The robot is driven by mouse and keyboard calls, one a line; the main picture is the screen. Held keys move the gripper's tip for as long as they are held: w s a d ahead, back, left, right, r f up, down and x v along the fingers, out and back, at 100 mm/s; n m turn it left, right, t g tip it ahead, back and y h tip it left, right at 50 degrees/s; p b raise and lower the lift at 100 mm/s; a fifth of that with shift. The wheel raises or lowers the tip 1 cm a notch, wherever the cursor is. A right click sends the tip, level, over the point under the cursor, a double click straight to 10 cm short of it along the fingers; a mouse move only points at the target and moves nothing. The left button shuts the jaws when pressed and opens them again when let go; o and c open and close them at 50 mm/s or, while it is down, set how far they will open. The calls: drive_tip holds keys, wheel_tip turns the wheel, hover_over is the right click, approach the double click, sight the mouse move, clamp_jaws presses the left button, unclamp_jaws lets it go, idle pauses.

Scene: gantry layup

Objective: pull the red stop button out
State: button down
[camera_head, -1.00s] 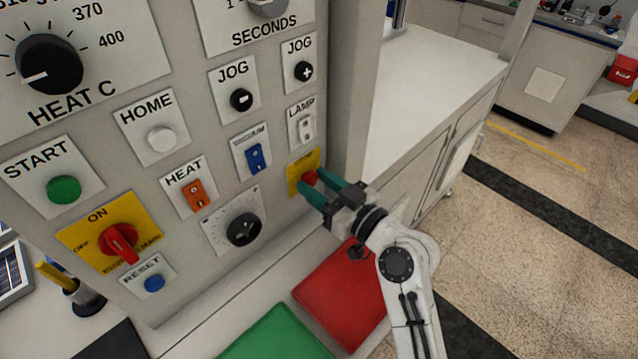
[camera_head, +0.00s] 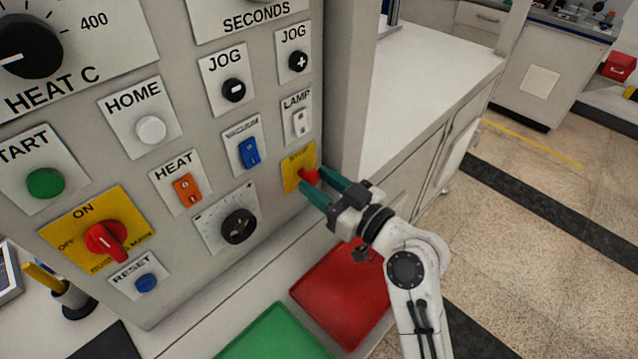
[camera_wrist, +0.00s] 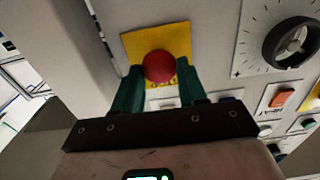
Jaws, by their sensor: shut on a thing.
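The red stop button (camera_head: 309,176) sits on a yellow plate (camera_head: 291,177) at the lower right of the grey control panel (camera_head: 205,205). In the wrist view the button (camera_wrist: 159,66) shows as a round red cap between my two green fingers, with the yellow plate (camera_wrist: 136,45) behind it. My gripper (camera_head: 315,181) is at the panel, shut on the button, with one finger on each side of it. The button's stem is hidden behind its cap.
Close by on the panel are the LAMP switch (camera_head: 300,122), a blue rocker switch (camera_head: 249,152) and a black dial (camera_head: 238,226). A red tray (camera_head: 345,290) and a green tray (camera_head: 273,335) lie below my gripper. Open floor (camera_head: 540,210) lies to the right.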

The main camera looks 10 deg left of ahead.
drive_tip(key=c, duration=0.7)
unclamp_jaws()
drive_tip(key=shift+s+d, duration=0.1)
drive_tip(key=shift+d, duration=0.05)
drive_tip(key=shift+o, duration=0.2)
drive_tip(key=b+v, duration=0.3)
drive_tip(key=v, duration=0.7)
drive_tip(key=shift+s+d, duration=0.3)
